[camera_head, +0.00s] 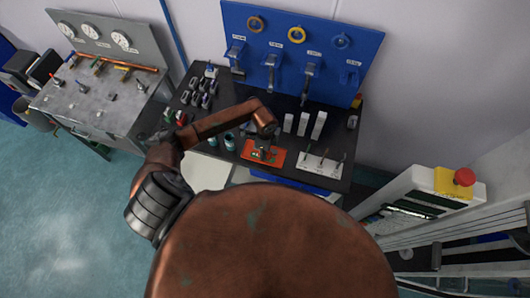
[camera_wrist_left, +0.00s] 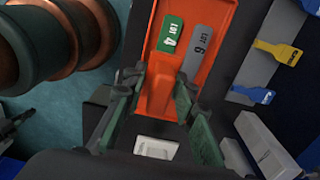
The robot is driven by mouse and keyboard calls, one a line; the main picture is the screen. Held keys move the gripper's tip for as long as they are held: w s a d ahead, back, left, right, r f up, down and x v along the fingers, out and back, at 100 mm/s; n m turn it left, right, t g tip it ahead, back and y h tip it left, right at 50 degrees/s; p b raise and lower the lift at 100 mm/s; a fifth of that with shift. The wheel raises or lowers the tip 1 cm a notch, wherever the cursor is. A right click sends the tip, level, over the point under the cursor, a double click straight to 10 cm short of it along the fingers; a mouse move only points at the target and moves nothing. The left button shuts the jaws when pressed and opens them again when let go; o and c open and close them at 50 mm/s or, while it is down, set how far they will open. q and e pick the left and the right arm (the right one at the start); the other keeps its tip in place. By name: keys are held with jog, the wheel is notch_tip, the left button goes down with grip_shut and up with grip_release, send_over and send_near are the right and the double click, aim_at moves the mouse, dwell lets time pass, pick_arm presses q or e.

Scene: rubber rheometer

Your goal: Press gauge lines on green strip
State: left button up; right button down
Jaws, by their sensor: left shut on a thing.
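An orange tray (camera_head: 247,156) lies on the black bench below my left gripper (camera_head: 264,150). The tray (camera_wrist_left: 215,22) also shows in the left wrist view. In it are a green strip (camera_wrist_left: 171,34) marked LOT 4 and a grey strip (camera_wrist_left: 199,47) marked LOT 6, side by side. My right gripper is not in view.
A white card (camera_head: 320,166) with several small tools lies right of the tray. White blocks (camera_head: 303,124) stand behind it. Teal cups (camera_head: 229,141) stand at the left. A blue pegboard (camera_head: 300,45) backs the bench. A red stop button (camera_head: 464,177) is at the right.

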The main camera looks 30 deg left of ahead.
pick_arm(q)
jog(key=shift+r+p, duration=2)
jog(key=shift+r, duration=0.65)
